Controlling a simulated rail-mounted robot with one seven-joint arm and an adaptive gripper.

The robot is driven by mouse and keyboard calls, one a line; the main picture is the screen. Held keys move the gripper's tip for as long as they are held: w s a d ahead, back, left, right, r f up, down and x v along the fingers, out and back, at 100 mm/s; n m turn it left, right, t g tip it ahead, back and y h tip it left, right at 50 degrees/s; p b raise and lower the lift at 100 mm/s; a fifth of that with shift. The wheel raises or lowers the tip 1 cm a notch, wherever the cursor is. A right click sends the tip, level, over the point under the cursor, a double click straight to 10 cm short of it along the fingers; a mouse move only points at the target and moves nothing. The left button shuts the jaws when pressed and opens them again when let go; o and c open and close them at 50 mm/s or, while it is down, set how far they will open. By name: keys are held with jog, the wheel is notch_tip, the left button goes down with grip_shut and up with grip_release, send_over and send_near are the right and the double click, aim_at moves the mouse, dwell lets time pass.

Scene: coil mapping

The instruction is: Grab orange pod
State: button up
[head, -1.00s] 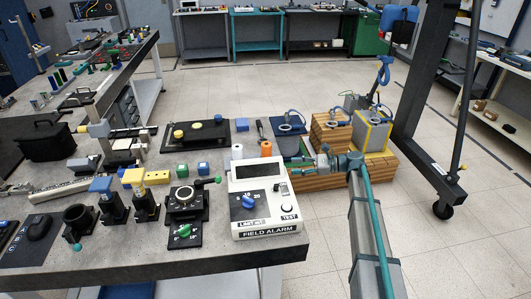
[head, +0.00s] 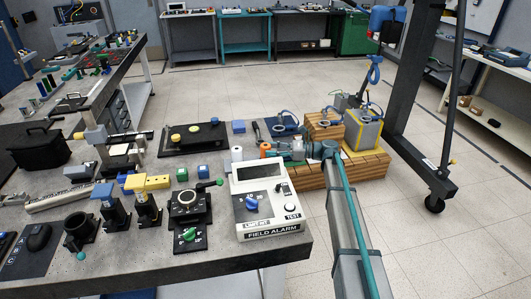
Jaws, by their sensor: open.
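The orange pod (head: 264,149) is a small upright cylinder near the back right edge of the bench (head: 150,259), behind the field alarm box. My gripper (head: 273,152) is just to the right of the pod, at the end of my teal and grey arm, which reaches in from the lower right. The gripper is open, and its fingers point left toward the pod. They are small in this view, so I cannot tell whether they touch the pod or stand around it.
A white cylinder (head: 236,155) stands just left of the pod. The field alarm box (head: 268,203) stands in front. A wooden crate stack (head: 360,166) with grey units is beyond my arm. A dark gantry post (head: 401,110) rises at the right.

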jog(key=a, duration=0.5)
jog(key=shift+s+a+p, duration=0.1)
jog(key=shift+a+p, duration=0.05)
jog(key=shift+p, duration=0.25)
grip_shut()
